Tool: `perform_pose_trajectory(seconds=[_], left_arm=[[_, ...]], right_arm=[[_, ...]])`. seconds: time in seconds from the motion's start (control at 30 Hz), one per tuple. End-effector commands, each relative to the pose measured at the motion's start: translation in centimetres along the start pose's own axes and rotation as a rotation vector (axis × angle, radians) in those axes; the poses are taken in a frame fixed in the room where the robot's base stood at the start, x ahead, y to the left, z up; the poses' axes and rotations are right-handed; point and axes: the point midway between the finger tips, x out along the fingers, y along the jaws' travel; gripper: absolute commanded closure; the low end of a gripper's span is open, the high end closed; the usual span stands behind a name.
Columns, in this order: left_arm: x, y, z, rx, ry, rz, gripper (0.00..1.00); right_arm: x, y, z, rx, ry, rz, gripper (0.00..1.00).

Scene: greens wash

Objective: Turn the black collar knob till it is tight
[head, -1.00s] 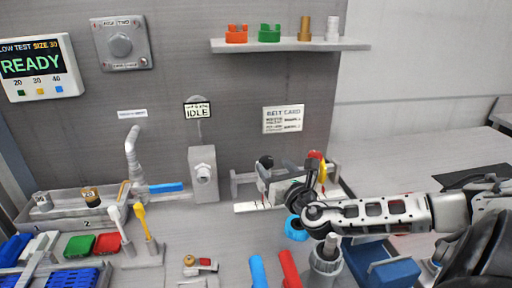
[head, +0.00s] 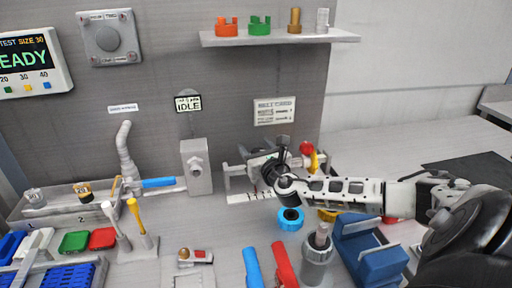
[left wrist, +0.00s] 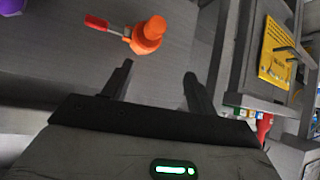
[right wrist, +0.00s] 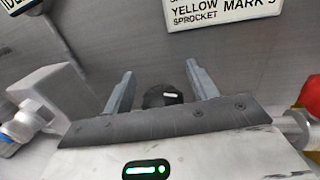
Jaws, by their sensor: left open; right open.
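The black collar knob (right wrist: 158,97) shows in the right wrist view, with a short white mark on its face. It sits between the two fingers of my right gripper (right wrist: 160,70), which are open with a gap on each side. In the head view my right gripper (head: 272,165) is at the belt rail under the card, and I cannot tell the knob apart from the dark fingers there. My left gripper (left wrist: 157,75) is open and empty in the left wrist view, away from the knob, and it is outside the head view.
A grey block with a nozzle (head: 196,166) stands left of the rail (head: 250,195). A red ball (head: 306,148) is close on the right. A blue ring (head: 290,219) and a grey cup (head: 317,262) stand in front. An orange part (left wrist: 148,37) lies beyond my left gripper.

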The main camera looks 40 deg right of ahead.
Motion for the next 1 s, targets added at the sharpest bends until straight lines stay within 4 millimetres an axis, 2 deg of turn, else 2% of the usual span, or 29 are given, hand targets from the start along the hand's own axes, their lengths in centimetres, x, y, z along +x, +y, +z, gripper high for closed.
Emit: perform_pose_trajectory(seconds=[0.1, 0.13, 0.27, 0.3, 0.43, 0.6, 0.8, 1.0], left_arm=[[0.0, 0.0, 0.0, 0.0, 0.001, 0.0, 0.42], [0.0, 0.0, 0.0, 0.0, 0.001, 0.0, 0.42], [0.0, 0.0, 0.0, 0.0, 0.001, 0.0, 0.42], [0.0, 0.0, 0.0, 0.0, 0.001, -0.001, 0.42], [0.2, 0.0, 0.2, 0.0, 0.0, -0.001, 0.42], [1.8, 0.1, 2.0, -0.003, 0.0, 0.004, 0.42], [2.4, 0.8, 1.9, 0.0, 0.027, 0.027, 0.42], [2.4, 0.9, 1.8, 0.0, 0.03, 0.032, 0.42]], right_arm=[[0.0, 0.0, 0.0, 0.0, 0.0, 0.0, 0.42], [0.0, 0.0, 0.0, 0.0, 0.0, 0.0, 0.47], [0.0, 0.0, 0.0, 0.0, -0.001, -0.001, 0.84], [0.0, 0.0, 0.0, 0.0, 0.0, -0.001, 0.87], [0.0, -0.1, -0.1, 0.0, -0.002, 0.007, 0.87], [0.0, -0.1, -0.7, -0.004, -0.006, 0.11, 0.86], [0.0, 0.2, -0.5, -0.001, -0.008, 0.227, 0.86], [-0.1, 0.3, 0.0, -0.001, -0.002, 0.267, 0.86]])
